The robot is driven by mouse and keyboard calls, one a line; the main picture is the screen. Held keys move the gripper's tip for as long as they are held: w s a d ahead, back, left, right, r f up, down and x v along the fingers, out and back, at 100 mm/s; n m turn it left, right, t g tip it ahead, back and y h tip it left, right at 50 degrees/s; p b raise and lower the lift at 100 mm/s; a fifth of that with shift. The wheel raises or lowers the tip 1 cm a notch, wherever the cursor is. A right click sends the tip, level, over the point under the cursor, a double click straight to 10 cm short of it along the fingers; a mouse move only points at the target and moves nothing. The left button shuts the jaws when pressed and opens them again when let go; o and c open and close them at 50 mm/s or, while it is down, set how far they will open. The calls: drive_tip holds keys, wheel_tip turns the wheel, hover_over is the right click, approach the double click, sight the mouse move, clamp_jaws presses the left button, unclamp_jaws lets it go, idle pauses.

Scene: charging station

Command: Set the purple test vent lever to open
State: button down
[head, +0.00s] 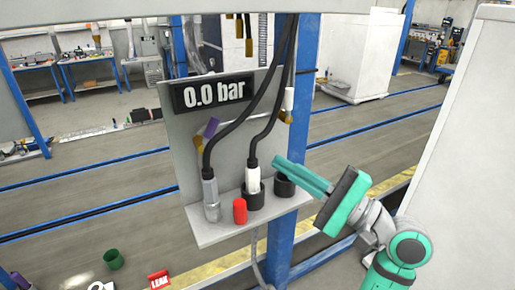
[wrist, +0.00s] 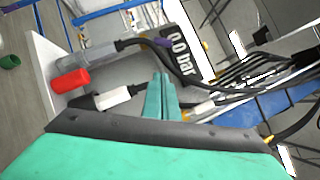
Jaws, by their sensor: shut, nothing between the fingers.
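The purple lever (head: 211,127) sits on a brass fitting at the left of the grey panel (head: 184,152), beside a black hose. It is tilted, with its upper end leaning right. Its purple end also shows in the wrist view (wrist: 163,42), partly hidden by the hose. My gripper (head: 278,161) is shut and empty, in front of the panel's lower right, apart from the lever and to its right. In the wrist view its fingertips (wrist: 161,76) are together, pointing toward the panel.
The display (head: 210,92) reads 0.0 bar. Black hoses (head: 237,126) hang before the panel. The shelf (head: 217,230) holds a grey connector (head: 210,200), a red cap (head: 240,211), a white connector (head: 253,180) and black sockets. A blue post (head: 278,250) stands behind.

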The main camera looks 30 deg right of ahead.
sight(212, 127)
drive_tip(key=s+a+r+x, duration=0.1)
drive_tip(key=a+x, duration=0.1)
drive_tip(key=x, duration=1)
drive_tip(key=shift+s+a, duration=0.15)
drive_tip(key=shift+s, duration=0.05)
drive_tip(key=shift+r, duration=0.1)
